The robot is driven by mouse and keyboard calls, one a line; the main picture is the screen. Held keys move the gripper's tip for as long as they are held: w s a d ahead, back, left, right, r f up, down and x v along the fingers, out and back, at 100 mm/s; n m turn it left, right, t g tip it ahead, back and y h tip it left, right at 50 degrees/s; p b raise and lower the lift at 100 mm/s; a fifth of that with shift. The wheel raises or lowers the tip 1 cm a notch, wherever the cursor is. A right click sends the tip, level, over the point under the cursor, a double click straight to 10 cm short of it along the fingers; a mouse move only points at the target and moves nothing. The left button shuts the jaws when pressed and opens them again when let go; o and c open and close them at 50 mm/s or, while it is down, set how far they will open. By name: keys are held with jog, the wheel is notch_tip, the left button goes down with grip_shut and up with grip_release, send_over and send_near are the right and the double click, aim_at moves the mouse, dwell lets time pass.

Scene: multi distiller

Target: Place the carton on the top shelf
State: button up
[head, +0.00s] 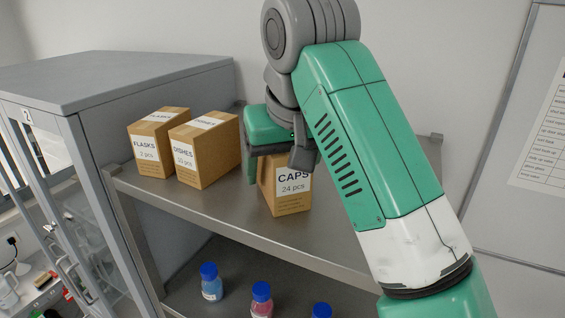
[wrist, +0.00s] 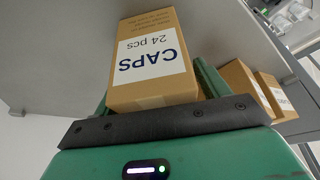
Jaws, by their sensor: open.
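The CAPS carton (head: 292,192) is a brown cardboard box with a white "CAPS 24 pcs" label. It stands upright on the top shelf (head: 235,215), right of two other cartons. My gripper (head: 277,162) is at the carton's upper part and hides its top in the head view. In the wrist view the carton (wrist: 152,62) lies between the two green fingers of my gripper (wrist: 155,88). The jaws are open, one finger on each side of the carton. I cannot tell whether either finger touches it.
A FLASKS carton (head: 150,150) and a DISHES carton (head: 205,155) stand close together at the shelf's left. Capped bottles, including a blue one (head: 211,285), stand on the shelf below. A grey cabinet (head: 95,95) borders the left. The shelf front between DISHES and CAPS is clear.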

jog(key=b+v, duration=0.1)
jog(key=v, duration=1.1)
jog(key=shift+r, duration=0.2)
jog(key=w+a+f+n+t+y, duration=0.1)
jog(key=a, duration=0.3)
jog(key=w+a+f+n+t+y, duration=0.1)
jog(key=a+t, duration=0.1)
jog(key=a, duration=0.2)
jog(key=a+f+n+t+y, duration=0.1)
jog(key=a+f, duration=0.1)
jog(key=a, duration=0.3)
jog(key=shift+w+a+f+t+y, duration=0.1)
jog(key=shift+w+t+y, duration=0.2)
jog(key=shift+w+t, duration=0.1)
jog(key=s+r+t+y, duration=0.2)
jog(key=s+t+y, duration=0.2)
jog(key=s+t, duration=0.4)
jog(key=s+d+f+m+t+h, duration=0.2)
jog(key=s+d+m+t+h, duration=0.4)
jog(key=s+d, duration=0.5)
jog(key=t+h, duration=0.2)
jog(key=h, duration=0.1)
jog(key=shift+s+d+m, duration=0.2)
jog(key=shift+d+m, duration=0.05)
jog(key=shift+m, duration=0.15)
